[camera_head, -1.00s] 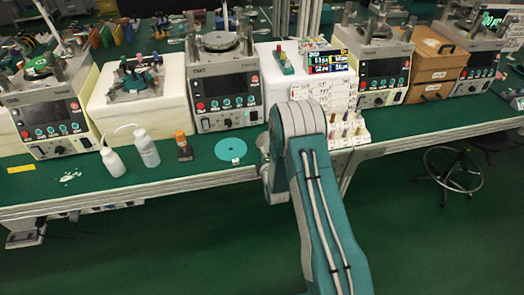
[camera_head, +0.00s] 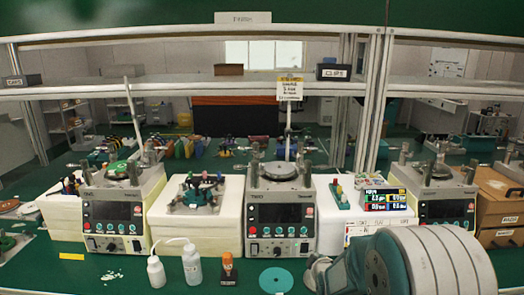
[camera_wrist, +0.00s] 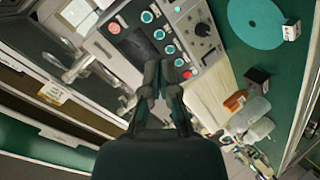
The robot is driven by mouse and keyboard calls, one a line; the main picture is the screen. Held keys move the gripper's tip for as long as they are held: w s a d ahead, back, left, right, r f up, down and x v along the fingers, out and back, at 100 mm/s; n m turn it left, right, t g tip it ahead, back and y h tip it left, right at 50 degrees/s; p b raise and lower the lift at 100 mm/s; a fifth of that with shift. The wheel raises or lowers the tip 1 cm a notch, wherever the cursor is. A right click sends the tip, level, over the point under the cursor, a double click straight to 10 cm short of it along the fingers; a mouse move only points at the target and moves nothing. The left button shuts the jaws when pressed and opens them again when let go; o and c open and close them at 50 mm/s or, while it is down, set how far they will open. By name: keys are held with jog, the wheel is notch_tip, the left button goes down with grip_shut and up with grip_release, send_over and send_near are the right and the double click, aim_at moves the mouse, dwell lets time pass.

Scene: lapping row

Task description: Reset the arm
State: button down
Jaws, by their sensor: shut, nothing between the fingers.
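My gripper (camera_wrist: 163,85) shows in the wrist view with its two dark fingers close together and nothing between them. It hangs in front of a lapping machine's button panel. In the head view my arm fills the lower right, and the gripper itself is hidden there. The lapping machine (camera_head: 281,214) stands in the middle of the bench; its panel (camera_wrist: 187,35) also shows in the wrist view. I cannot tell how far the fingers are from the panel.
A teal disc (camera_head: 276,280), a brown bottle with an orange cap (camera_head: 229,270) and two white squeeze bottles (camera_head: 191,263) stand near the bench's front. A second machine (camera_head: 113,214) is at left, another (camera_head: 446,200) at right. A shelf (camera_head: 180,86) spans above the bench.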

jog(key=s+r+m+g, duration=0.2)
jog(key=s+r+m, duration=0.2)
jog(key=s+r, duration=0.4)
jog(key=s+r+m+g, duration=0.2)
jog(key=s+r+m, duration=0.1)
jog(key=s, duration=1)
jog(key=s+r+m+g, duration=0.3)
jog(key=s+m, duration=0.1)
jog(key=s, duration=1)
jog(key=shift+s+a+r+m, duration=0.25)
jog(key=shift+s+a+m, duration=0.05)
jog(key=shift+a+m, duration=0.1)
